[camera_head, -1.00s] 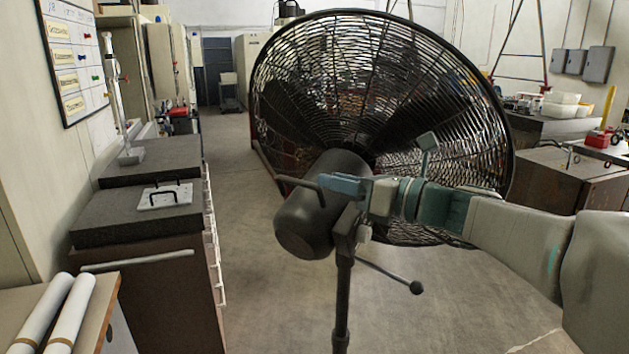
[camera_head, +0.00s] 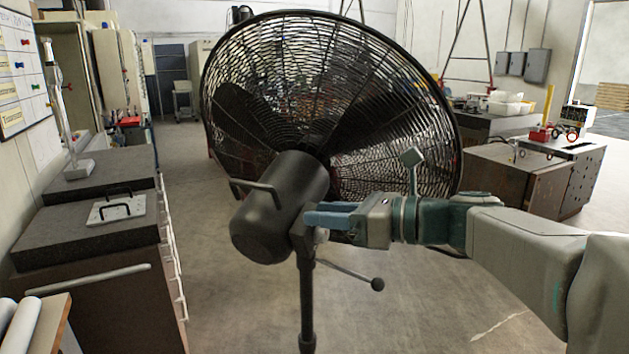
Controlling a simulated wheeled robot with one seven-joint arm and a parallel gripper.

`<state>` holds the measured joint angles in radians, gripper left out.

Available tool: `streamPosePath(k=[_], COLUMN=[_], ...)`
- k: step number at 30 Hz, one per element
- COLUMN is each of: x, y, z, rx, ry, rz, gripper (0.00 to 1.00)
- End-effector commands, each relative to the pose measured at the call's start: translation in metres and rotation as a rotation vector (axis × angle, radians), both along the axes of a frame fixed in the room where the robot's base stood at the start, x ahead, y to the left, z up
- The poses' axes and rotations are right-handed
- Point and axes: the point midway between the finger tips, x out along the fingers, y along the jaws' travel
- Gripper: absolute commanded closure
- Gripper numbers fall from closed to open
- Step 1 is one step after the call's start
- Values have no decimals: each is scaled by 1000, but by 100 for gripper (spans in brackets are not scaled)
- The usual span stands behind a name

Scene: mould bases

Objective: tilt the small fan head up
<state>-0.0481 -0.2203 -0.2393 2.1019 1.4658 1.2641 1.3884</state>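The fan head is a black round wire cage (camera_head: 330,75) with a dark motor housing (camera_head: 275,215) behind it, seen from the rear. The fan stands on a dark pole (camera_head: 306,300), with a knobbed lever (camera_head: 350,273) pointing right. My gripper (camera_head: 325,215) comes in from the right, with its blue fingers at the right side of the housing, near the pole top. I cannot tell whether the fingers touch the fan or how far apart they are.
Dark-topped cabinets (camera_head: 100,235) line the left side, with a white plate with black handles (camera_head: 115,210) on one. White rolls (camera_head: 22,325) lie at lower left. Brown cabinets (camera_head: 520,185) stand at right. The floor around the pole is clear.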

Motion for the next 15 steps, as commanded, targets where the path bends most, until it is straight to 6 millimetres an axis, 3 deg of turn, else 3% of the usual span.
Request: streamPosePath(k=[4,8,15], x=[-33,-63,-113], y=[5,-2,-40], z=[-57,-107,-183], rx=[-340,-655,-1174], ry=[-163,-336,-683], rz=[117,283,729], gripper=[67,67,67])
